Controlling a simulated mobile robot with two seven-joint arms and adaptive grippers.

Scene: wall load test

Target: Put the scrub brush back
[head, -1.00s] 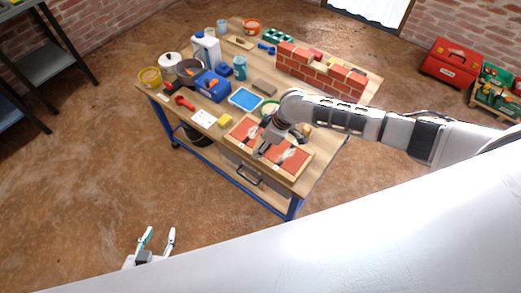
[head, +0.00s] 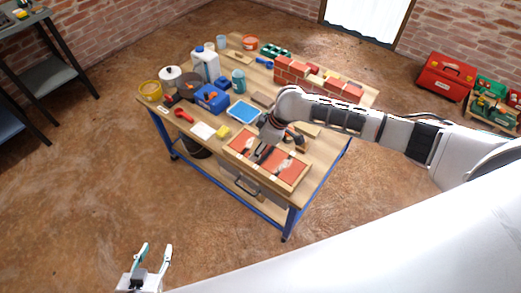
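A wooden tray (head: 290,186) with a red-orange lining lies at the front of the workbench, with dark and pale tools or shapes in it. My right gripper (head: 263,152) reaches down over the tray from the right. Its fingers are small and dark here, and I cannot tell whether they hold anything. A dark object (head: 298,140) lies just right of the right wrist, partly hidden by it. I cannot make out the scrub brush for certain. My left gripper (head: 155,252) is open and empty, low over the floor, well away from the bench.
The workbench (head: 316,160) also bears a low brick wall (head: 297,76), a blue tray (head: 243,112), a blue box (head: 211,98), a white jug (head: 205,65), a yellow tub (head: 150,91) and a yellow sponge (head: 222,132). Red toolbox (head: 446,75) stands at right.

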